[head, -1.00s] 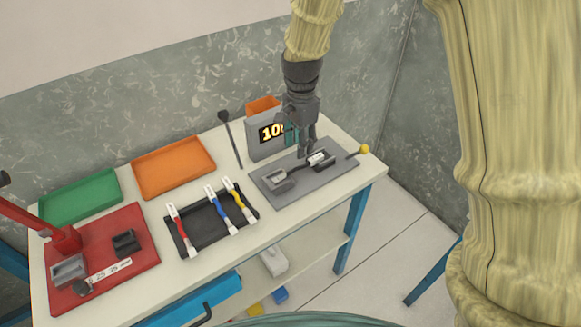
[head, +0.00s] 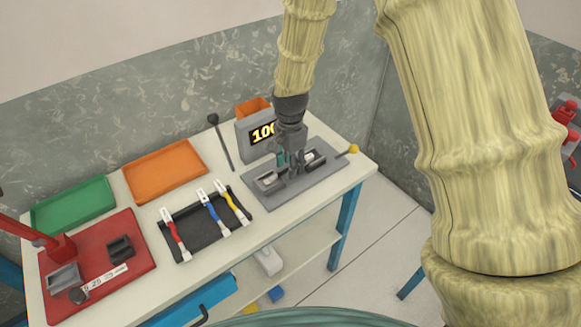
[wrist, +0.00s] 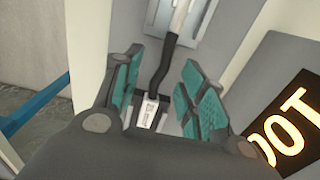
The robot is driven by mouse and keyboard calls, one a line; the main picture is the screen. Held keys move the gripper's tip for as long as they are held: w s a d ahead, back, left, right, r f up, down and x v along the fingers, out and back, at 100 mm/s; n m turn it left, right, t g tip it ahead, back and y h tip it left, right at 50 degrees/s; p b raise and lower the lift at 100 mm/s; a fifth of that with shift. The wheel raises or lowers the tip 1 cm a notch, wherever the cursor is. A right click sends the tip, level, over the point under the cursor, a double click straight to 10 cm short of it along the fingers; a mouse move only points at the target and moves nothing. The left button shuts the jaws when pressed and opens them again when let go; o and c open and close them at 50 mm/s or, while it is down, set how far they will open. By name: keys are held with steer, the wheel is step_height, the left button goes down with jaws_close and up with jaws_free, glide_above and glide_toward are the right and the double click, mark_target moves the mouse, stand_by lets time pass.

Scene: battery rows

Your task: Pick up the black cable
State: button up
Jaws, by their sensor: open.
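The black cable (wrist: 164,62) has white ends and lies on the grey fixture plate (head: 310,189). One white end (wrist: 149,112) sits in a dark holder near my gripper's palm in the wrist view, and the other (wrist: 180,14) sits in a grey holder at the top. My gripper (wrist: 162,85) is open, with teal finger pads on either side of the cable and visible space between. In the head view my gripper (head: 291,163) is low over the middle of the plate and hides most of the cable.
A grey box with a lit display (head: 262,133) stands close behind my gripper. A black rack (head: 200,232) holds red, blue and yellow cables to the left. An orange tray (head: 165,172), a green tray (head: 73,205) and a red base (head: 130,281) lie farther left. A yellow-tipped lever (head: 351,149) is right.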

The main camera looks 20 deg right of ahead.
steer(key=shift+f, duration=0.2)
jaws_close()
steer(key=shift+r, duration=0.1)
